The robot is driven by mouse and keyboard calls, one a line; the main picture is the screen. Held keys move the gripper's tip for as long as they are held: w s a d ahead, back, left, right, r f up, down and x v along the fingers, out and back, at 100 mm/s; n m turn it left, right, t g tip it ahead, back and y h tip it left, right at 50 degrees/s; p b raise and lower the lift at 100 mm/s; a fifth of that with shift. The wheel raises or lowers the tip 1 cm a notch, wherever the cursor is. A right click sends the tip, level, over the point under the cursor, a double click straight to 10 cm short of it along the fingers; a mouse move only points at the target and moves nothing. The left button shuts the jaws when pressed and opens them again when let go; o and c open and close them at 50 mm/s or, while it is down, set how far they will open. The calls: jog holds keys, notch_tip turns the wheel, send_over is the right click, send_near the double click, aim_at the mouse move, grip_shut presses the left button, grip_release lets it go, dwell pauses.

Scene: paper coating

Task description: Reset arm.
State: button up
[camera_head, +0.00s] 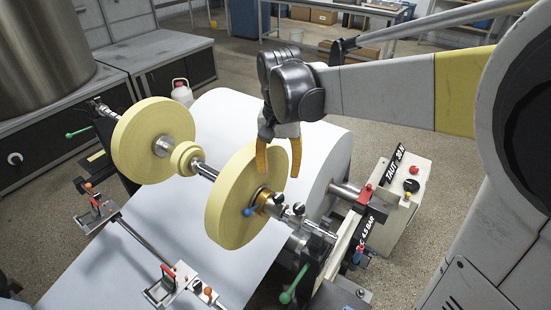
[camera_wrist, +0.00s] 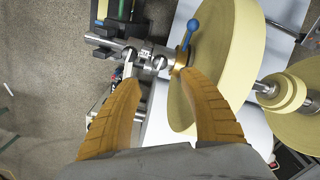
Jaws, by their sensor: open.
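My gripper (camera_head: 278,158) hangs from my arm with its two orange fingers pointing down, above the right yellow roll (camera_head: 232,215) of the coating machine. It is open and holds nothing. In the wrist view my gripper (camera_wrist: 155,105) shows its two fingers apart, with the floor and the white sheet between them. The right finger overlaps the roll's face in that view. I cannot tell whether it touches the roll. A brass collar with a blue-handled lever (camera_wrist: 190,32) sits on the shaft beyond the fingertips.
A large white paper roll (camera_head: 318,140) lies behind the shaft. A bigger yellow roll (camera_head: 140,150) and a small one (camera_head: 184,158) share the shaft at left. A control box (camera_head: 400,190) stands at right. A steel drum (camera_head: 35,40) and cabinets stand at back left.

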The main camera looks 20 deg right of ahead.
jog(key=shift+r, duration=0.95)
jog(key=s+f+n+t+b, duration=0.2)
jog(key=s+n+t, duration=0.3)
jog(key=s, duration=0.7)
jog(key=shift+s+f+t, duration=0.35)
jog(key=shift+f+t, duration=0.25)
jog(key=shift+t, duration=0.5)
